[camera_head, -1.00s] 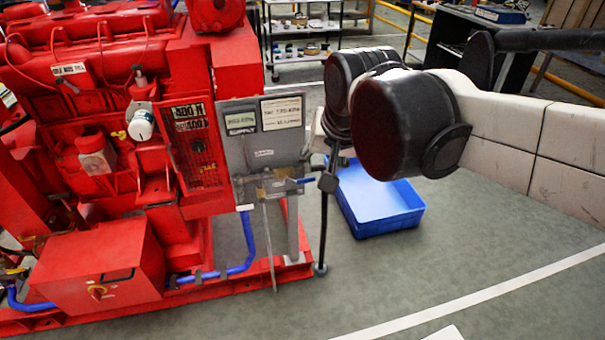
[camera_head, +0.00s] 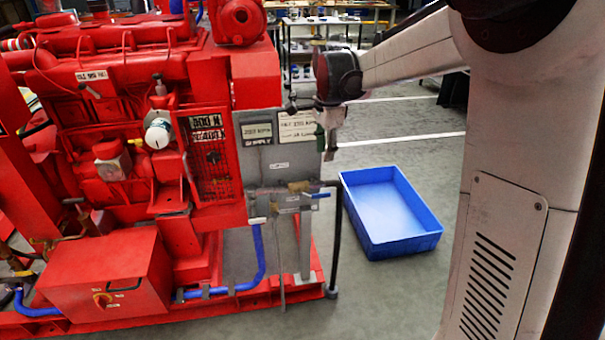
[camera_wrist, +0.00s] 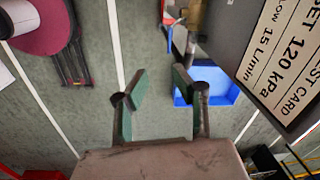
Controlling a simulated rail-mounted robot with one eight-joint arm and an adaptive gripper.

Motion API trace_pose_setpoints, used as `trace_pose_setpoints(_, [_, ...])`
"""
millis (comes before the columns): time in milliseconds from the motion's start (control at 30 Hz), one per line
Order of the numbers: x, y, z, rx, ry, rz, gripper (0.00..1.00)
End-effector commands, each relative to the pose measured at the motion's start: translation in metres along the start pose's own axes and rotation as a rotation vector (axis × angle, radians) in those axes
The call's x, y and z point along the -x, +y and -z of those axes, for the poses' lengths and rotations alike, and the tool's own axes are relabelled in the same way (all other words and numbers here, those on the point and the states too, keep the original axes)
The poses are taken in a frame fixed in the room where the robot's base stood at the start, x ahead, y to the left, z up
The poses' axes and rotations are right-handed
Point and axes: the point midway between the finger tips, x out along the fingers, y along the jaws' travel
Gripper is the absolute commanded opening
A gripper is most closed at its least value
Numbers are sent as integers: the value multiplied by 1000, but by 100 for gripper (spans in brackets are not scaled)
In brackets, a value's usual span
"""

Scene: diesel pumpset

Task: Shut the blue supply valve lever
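The blue supply valve lever (camera_head: 321,194) is a small blue handle sticking out to the right of a brass valve (camera_head: 299,187). The valve sits on a pipe in front of the grey panel, and the lever looks roughly level. My gripper (camera_head: 328,150) points down at the panel's right edge, above the lever and apart from it. In the wrist view my gripper (camera_wrist: 159,79) has its two green-padded fingers spread, with nothing between them. The brass valve (camera_wrist: 195,14) shows at the top edge there, with a small blue piece, likely the lever (camera_wrist: 171,37), beside it.
A grey panel (camera_head: 275,166) carries label plates, and a card (camera_wrist: 290,60) is close on the right in the wrist view. A dark upright post (camera_head: 336,245) stands right of the valve. A blue tray (camera_head: 425,240) lies on the floor. The red pumpset (camera_head: 120,200) fills the left.

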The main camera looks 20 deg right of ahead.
Motion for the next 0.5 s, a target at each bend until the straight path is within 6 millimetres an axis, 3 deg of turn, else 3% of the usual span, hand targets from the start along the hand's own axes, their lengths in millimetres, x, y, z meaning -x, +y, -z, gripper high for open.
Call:
trace_pose_setpoints(33, [-13, -10, 6, -45, -3, -16, 25])
trace_pose_setpoints(200, [-38, -26, 16, -166, -9, -61, 25])
trace_pose_setpoints(500, [-59, -32, 20, -219, -9, -80, 25])
